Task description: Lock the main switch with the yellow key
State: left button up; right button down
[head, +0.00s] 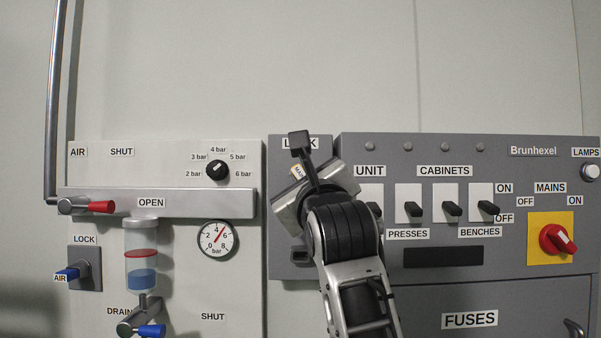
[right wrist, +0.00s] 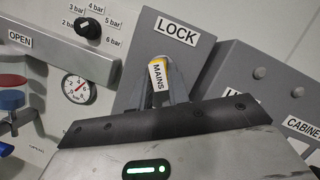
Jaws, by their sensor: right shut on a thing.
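My right gripper (head: 297,178) is shut on the yellow key, whose white tag reads MAINS. The key's tag (right wrist: 158,76) shows between the fingers in the right wrist view, just below the LOCK label (right wrist: 176,30). The gripper is in front of the grey lock panel (head: 285,270); the keyhole is hidden, so I cannot tell whether the key is in it. My left gripper is not in view.
Black cabinet switches (head: 452,209) stick out right of my right gripper. On the left are a blue key (head: 68,273) tagged AIR, a red-handled lever (head: 98,206), a gauge (head: 219,238) and a bowl (head: 141,268).

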jog(key=m+h, duration=0.1)
jog(key=m, duration=0.2)
jog(key=shift+a+f+t, duration=0.1)
jog(key=shift+t, duration=0.2)
jog(key=c, duration=1.3)
grip_release()
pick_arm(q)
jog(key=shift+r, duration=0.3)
pick_arm(e)
jog(key=shift+o, duration=0.2)
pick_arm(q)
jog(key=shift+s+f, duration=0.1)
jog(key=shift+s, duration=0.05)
pick_arm(e)
jog(key=shift+s, duration=0.1)
pick_arm(q)
jog(key=b, duration=0.3)
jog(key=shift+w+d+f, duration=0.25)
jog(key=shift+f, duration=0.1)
pick_arm(e)
jog(key=v, duration=0.7)
jog(key=shift+s, duration=0.2)
jog(key=shift+c, duration=0.5)
